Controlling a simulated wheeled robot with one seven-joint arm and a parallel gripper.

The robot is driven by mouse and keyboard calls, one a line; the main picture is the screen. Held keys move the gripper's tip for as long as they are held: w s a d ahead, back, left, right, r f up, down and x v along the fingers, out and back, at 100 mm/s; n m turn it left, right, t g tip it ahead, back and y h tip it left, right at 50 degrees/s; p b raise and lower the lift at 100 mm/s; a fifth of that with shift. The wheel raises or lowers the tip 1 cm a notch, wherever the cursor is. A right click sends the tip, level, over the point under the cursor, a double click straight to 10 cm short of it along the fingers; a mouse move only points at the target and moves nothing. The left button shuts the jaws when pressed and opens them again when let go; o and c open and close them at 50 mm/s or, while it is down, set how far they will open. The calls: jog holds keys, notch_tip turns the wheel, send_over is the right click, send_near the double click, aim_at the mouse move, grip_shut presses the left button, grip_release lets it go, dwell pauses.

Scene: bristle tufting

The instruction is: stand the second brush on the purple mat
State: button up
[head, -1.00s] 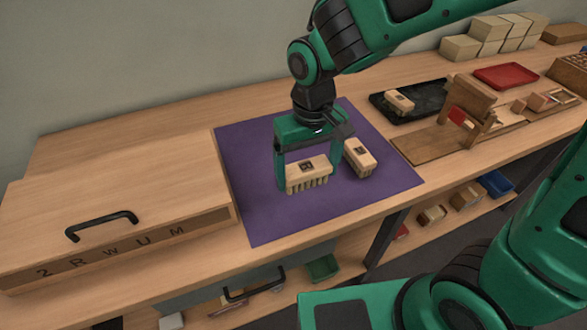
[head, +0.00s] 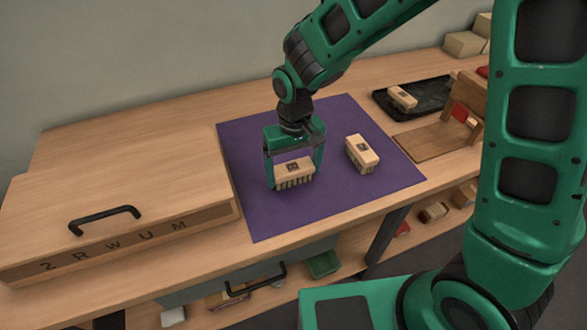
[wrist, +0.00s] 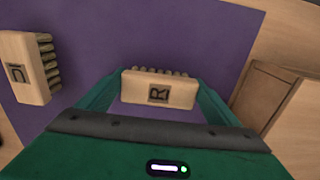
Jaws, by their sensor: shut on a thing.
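My gripper (head: 294,178) is shut on a wooden brush (head: 295,168), gripping it by its two ends. Its bristles point down and its top bears a dark letter mark. In the wrist view this brush (wrist: 160,90) shows an R between the fingers. It is over the left part of the purple mat (head: 350,205); whether its bristles touch the mat I cannot tell. Another brush (head: 362,154) stands bristles down on the mat to the right, apart from my gripper. It also shows at the left of the wrist view (wrist: 28,68), with another letter.
A wooden box (head: 120,180) with a black handle and letters along its front stands left of the mat. A black tray (head: 425,100) with a brush-like block (head: 402,97) lies at the back right. A wooden fixture (head: 462,105) stands beside it. The mat's front part is clear.

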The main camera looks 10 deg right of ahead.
aim_at(294, 169)
jog(key=o, duration=0.8)
jog(key=shift+f, duration=0.1)
notch_tip(294, 169, up, 12)
jog(key=shift+d+r, duration=0.1)
jog(key=shift+r, duration=0.05)
jog(key=s+d+r+m, duration=0.2)
jog(key=d, duration=0.8)
jog(key=s+d+r+m, duration=0.1)
jog(key=s+d+m, duration=0.1)
jog(key=d, duration=0.9)
jog(key=s+d+m, duration=0.2)
jog(key=s+d, duration=0.2)
jog(key=s, duration=0.1)
jog(key=s+d+m, duration=0.1)
jog(key=s+d, duration=0.4)
jog(key=s, duration=0.1)
jog(key=s+d+f+m, duration=0.1)
jog(key=s+d+m, duration=0.1)
jog(key=s+d, duration=0.3)
jog(key=shift+s+d+m, duration=0.15)
jog(key=shift+s+m, duration=0.15)
